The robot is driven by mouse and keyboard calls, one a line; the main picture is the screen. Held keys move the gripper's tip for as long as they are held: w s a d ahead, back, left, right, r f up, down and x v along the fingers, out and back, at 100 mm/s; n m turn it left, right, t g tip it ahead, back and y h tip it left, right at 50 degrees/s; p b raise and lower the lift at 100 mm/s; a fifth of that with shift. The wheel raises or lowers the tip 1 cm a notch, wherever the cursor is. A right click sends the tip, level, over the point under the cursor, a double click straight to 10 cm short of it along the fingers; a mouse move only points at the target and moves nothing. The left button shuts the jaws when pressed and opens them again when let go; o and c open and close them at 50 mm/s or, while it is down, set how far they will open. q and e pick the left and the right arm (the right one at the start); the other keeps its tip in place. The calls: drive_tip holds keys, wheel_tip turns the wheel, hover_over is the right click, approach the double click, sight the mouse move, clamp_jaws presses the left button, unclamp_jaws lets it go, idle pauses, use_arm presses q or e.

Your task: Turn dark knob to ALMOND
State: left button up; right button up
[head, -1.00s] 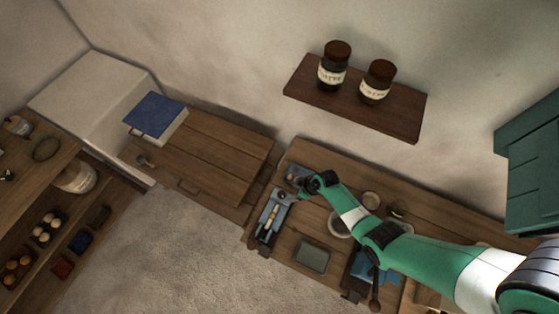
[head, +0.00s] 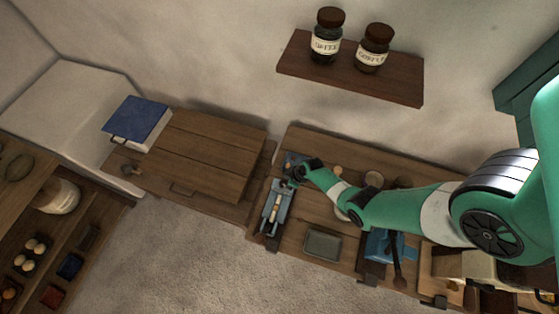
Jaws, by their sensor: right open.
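I cannot make out the dark knob or any ALMOND lettering in the head view. My left gripper is not in view.
A grey-blue tool holder (head: 276,208), a grey tray (head: 322,243) and a blue device with a dark lever (head: 396,262) stand on the counter. Two labelled jars (head: 327,35), (head: 373,48) stand on a wall shelf (head: 345,80). A blue box (head: 137,118) is left.

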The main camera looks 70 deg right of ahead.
clamp_jaws()
idle(0.4)
